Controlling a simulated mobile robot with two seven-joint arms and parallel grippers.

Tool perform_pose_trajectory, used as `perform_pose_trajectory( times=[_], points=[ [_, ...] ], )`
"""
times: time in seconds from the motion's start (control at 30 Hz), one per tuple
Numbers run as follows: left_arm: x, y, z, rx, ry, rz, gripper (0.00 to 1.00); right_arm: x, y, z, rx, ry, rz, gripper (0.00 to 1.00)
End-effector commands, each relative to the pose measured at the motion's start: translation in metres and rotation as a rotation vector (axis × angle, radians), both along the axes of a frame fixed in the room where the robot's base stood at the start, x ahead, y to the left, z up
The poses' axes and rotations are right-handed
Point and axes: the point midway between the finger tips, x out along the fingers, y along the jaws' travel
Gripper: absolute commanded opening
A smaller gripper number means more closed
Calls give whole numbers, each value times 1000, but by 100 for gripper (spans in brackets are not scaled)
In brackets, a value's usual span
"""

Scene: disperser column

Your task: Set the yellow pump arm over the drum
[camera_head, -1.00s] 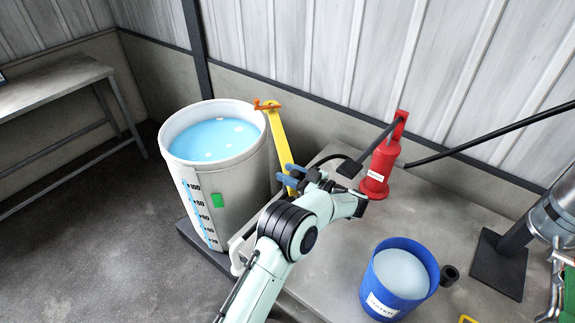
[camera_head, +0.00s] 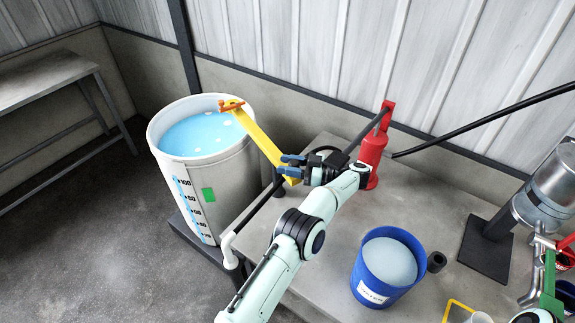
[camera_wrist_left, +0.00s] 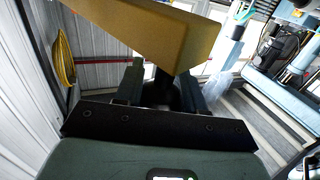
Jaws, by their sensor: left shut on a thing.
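The yellow pump arm (camera_head: 262,141) slants up and left from the concrete slab, and its orange outer end (camera_head: 231,105) shows over the far right rim of the drum. The drum (camera_head: 236,182) is pale grey, upright, marked with a level scale, and holds blue liquid. My left gripper (camera_head: 292,171) is shut at the near, lower end of the pump arm. In the left wrist view the yellow arm (camera_wrist_left: 150,35) crosses just beyond the fingers (camera_wrist_left: 160,85), with a dark part between them. The exact grip point is partly hidden. My right gripper is not visible.
A red pump cylinder (camera_head: 371,155) stands just right of my left gripper. A blue water bucket (camera_head: 372,292) stands at the front of the slab (camera_head: 325,255). A metal column (camera_head: 490,240) is at the right, and a bench (camera_head: 50,85) at the left.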

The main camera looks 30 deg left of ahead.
Motion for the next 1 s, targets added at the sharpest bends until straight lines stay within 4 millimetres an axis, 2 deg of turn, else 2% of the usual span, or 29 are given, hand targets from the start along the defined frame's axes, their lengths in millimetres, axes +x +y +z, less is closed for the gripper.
perform_pose_trajectory(
  times=[0.47, 0.5, 0.57, 1.0],
  points=[
    [0, 1, 2, 5, -1, 10, 0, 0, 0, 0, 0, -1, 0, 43],
    [0, 1, 2, 5, -1, 10, 42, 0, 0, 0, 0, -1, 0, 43],
    [0, 1, 2, 5, -1, 10, 61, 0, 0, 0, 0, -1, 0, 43],
    [0, 1, 1, 2, 0, -3, 61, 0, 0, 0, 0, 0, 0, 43]
  ],
)
